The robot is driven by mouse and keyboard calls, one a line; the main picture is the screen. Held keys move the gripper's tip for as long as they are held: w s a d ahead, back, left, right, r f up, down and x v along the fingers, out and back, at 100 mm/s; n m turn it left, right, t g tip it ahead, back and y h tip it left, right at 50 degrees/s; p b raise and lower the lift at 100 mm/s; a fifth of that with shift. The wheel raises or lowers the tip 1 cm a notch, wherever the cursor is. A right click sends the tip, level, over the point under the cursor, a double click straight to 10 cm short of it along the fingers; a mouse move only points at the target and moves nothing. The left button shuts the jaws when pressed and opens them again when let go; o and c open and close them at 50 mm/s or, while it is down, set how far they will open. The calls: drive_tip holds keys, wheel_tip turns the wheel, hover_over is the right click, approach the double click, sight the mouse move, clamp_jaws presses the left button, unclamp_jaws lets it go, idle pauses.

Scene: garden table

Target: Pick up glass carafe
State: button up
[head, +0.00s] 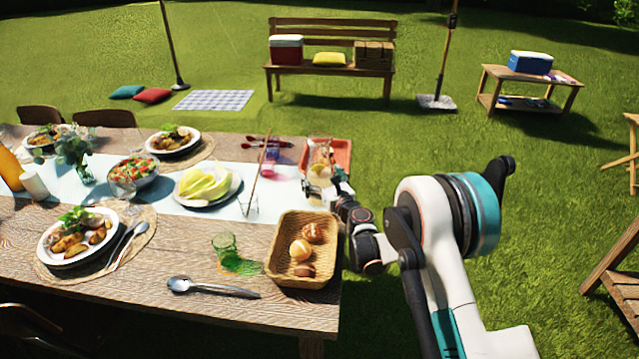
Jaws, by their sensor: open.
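The glass carafe (319,155) stands upright near the far right end of the wooden table, on or just at a red tray (342,151). It is clear and seems to hold something pale yellow in its lower part. My gripper (316,186) is at the near side of the carafe, low by its base. The fingers are small in the picture and partly overlap the carafe and tray, so I cannot tell whether they touch the glass. My arm reaches in from the right and hides part of the tray's near edge.
A wicker basket with bread rolls (279,268) stands just nearer than my gripper. A clear glass (248,205) with a stick-like item and a plate of pale green food (232,193) are to the left.

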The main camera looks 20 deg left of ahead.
drive_tip(key=shift+w+a, duration=0.3)
drive_tip(key=shift+w, duration=0.05)
drive_tip(key=c, duration=2.1)
drive_tip(key=shift+r, duration=0.15)
